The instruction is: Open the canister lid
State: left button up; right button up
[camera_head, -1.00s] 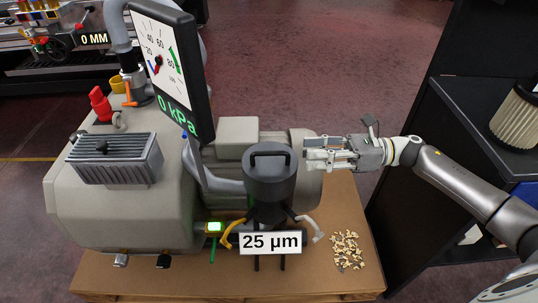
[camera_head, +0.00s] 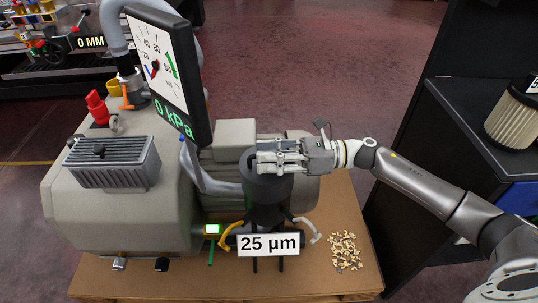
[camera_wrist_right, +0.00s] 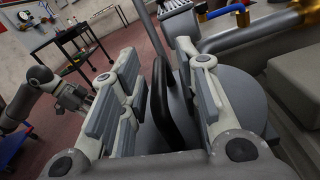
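The dark canister (camera_head: 268,188) stands upright in front of the grey pump, above a "25 µm" sign. My right gripper (camera_head: 262,156) reaches over its top from the right and covers the handle in the head view. In the right wrist view, the black lid handle (camera_wrist_right: 162,105) stands between the two fingers of my right gripper (camera_wrist_right: 158,88). The fingers are open, with a visible gap on the left side. The grey lid (camera_wrist_right: 244,98) lies beneath. A yellow clamp lever (camera_head: 229,232) and a pale one (camera_head: 306,226) hang beside the canister. My left gripper (camera_wrist_right: 72,97) seems to show small in the right wrist view.
A gauge panel (camera_head: 166,70) reading 0 kPa rises left of the canister. Pale chips (camera_head: 344,250) lie on the wooden pallet (camera_head: 330,280) at the lower right. A dark shelf holds a pleated filter (camera_head: 515,118) on the right.

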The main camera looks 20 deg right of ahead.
grip_shut()
